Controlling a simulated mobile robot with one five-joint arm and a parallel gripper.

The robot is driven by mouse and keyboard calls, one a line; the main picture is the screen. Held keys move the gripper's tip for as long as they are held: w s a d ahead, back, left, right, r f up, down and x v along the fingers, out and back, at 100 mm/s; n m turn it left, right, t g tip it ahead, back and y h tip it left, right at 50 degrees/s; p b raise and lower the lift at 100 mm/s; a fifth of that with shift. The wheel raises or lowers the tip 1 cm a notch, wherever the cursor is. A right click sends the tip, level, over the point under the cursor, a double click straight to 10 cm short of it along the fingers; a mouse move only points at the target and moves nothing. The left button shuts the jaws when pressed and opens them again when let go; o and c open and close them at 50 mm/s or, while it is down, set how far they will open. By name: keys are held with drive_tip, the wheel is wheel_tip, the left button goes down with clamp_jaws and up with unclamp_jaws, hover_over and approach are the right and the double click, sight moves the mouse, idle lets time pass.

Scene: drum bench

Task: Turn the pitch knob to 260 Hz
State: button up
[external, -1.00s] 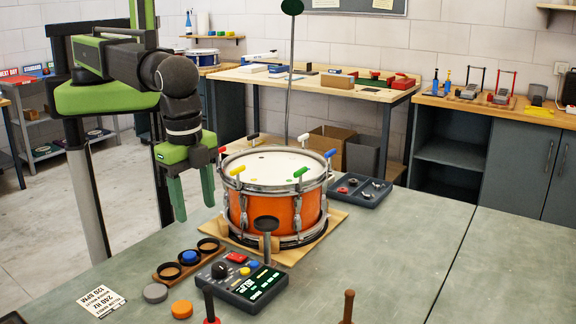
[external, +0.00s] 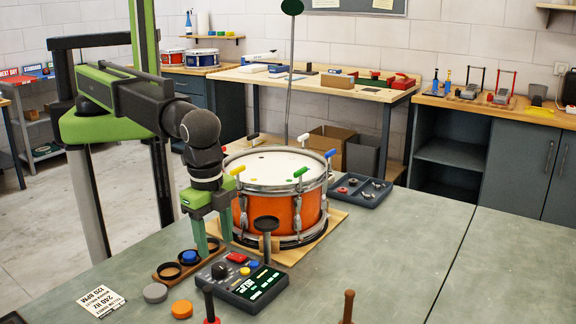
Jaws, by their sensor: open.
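The control box (external: 240,283) lies on the bench in front of the drum, with a black knob (external: 219,270) at its left, a red and a yellow button, and a lit green display (external: 262,279). The display text is too small to read surely. My gripper (external: 214,247) is open and empty, pointing down just behind and above the black knob, apart from it as far as I can tell. The white card (external: 101,301) at the front left reads 260 Hz and 120 BPM.
The orange drum (external: 285,215) with coloured key handles stands on a wooden board close behind my gripper. A wooden holder with round cups (external: 171,272) and a blue piece sits left of the box. Grey (external: 155,293) and orange discs (external: 181,309) lie in front. The bench's right side is mostly clear.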

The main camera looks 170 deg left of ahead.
sight(219, 266)
wheel_tip(219, 266, down, 7)
drive_tip(key=b, duration=0.5)
drive_tip(key=shift+s+a+r, duration=0.1)
drive_tip(key=shift+r, duration=0.2)
clamp_jaws()
